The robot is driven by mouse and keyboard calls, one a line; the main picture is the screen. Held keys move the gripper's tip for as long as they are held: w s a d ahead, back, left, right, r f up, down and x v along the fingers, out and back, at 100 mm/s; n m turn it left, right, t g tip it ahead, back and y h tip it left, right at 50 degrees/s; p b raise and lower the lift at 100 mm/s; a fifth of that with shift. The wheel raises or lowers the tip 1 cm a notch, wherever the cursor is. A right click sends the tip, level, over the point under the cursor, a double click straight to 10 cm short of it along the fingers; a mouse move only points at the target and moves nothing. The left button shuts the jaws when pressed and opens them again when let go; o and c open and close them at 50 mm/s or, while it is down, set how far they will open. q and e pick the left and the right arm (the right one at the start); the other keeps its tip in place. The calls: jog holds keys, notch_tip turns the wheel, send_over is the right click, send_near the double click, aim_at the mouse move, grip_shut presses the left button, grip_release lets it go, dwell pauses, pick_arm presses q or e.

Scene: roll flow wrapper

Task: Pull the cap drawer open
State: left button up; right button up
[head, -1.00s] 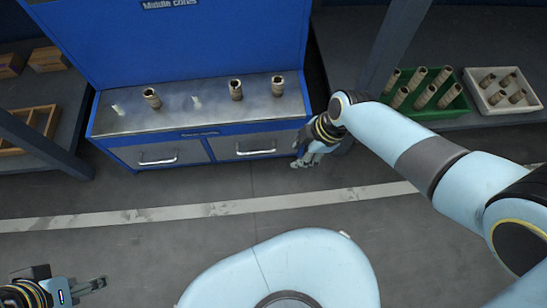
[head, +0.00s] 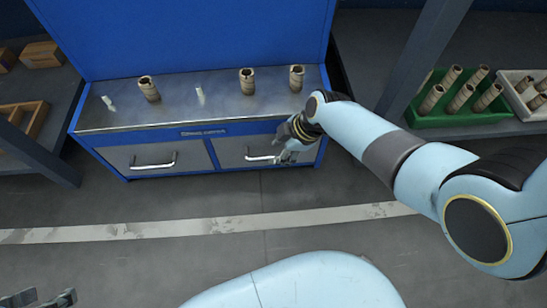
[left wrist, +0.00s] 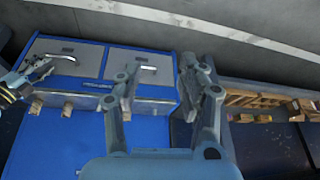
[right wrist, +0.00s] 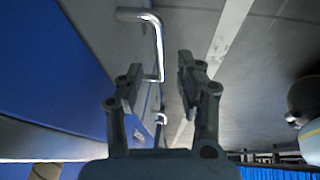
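The blue cabinet has two grey-fronted drawers side by side, both shut: a left drawer (head: 136,157) and a right drawer (head: 232,150). I cannot read which is the cap drawer. Each has a silver bar handle; the right drawer's handle (head: 259,157) is beside my right gripper (head: 282,158). In the right wrist view my right gripper (right wrist: 160,78) is open, with a silver handle (right wrist: 157,48) showing between its fingers; I cannot tell contact. My left gripper (left wrist: 160,82) is open and empty, away from the cabinet, at the head view's lower left corner.
The cabinet's metal top (head: 120,118) carries several brown cores and two pale pegs. A green crate (head: 440,118) and a white crate (head: 518,108) of cores stand on a right-hand shelf. A wooden tray (head: 30,116) is at left. The floor before the drawers is clear.

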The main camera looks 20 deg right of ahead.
aim_at(271, 157)
pick_arm(q)
jog(key=shift+w+f+t+b, duration=0.35)
jog(key=shift+f+t, duration=0.2)
jog(key=shift+f, duration=0.15)
jog(key=shift+w+f+t+b, duration=0.2)
jog(key=shift+f+t+b, duration=0.1)
jog(key=shift+f+t, duration=0.3)
jog(key=shift+w+f+t+b, duration=0.35)
jog(key=shift+f+t, duration=0.1)
jog(key=shift+f, duration=0.3)
pick_arm(e)
jog(key=shift+x, duration=1.85)
jog(key=shift+r, duration=0.1)
grip_shut()
